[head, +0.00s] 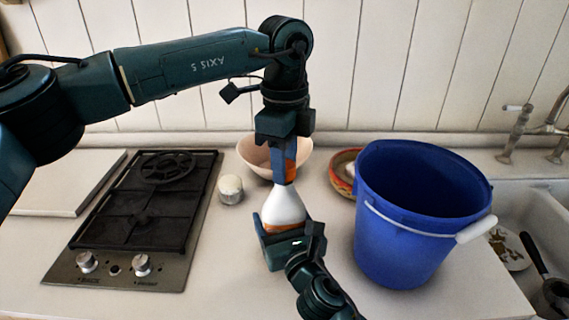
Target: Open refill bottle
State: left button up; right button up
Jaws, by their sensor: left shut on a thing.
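The refill bottle (285,206) stands upright above the counter's middle, with a white tapered body, an orange band low down and an orange top. My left gripper (284,168) comes down from above and is shut on the orange top, its fingers partly covering it. My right gripper (289,231) comes in from the bottom edge and has its fingers around the lower body of the bottle. The bottle's base is hidden behind the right gripper.
A large blue bucket (385,235) stands close at the right. A pale bowl (252,155) and a patterned bowl (343,184) are behind. A small white jar (231,189) and a black gas hob (150,205) are at left; a sink (549,205) is far right.

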pick_arm(q)
jog(key=shift+r, duration=0.5)
jog(key=shift+r, duration=2)
pick_arm(e)
jog(key=o, duration=2)
jog(key=shift+c, duration=0.2)
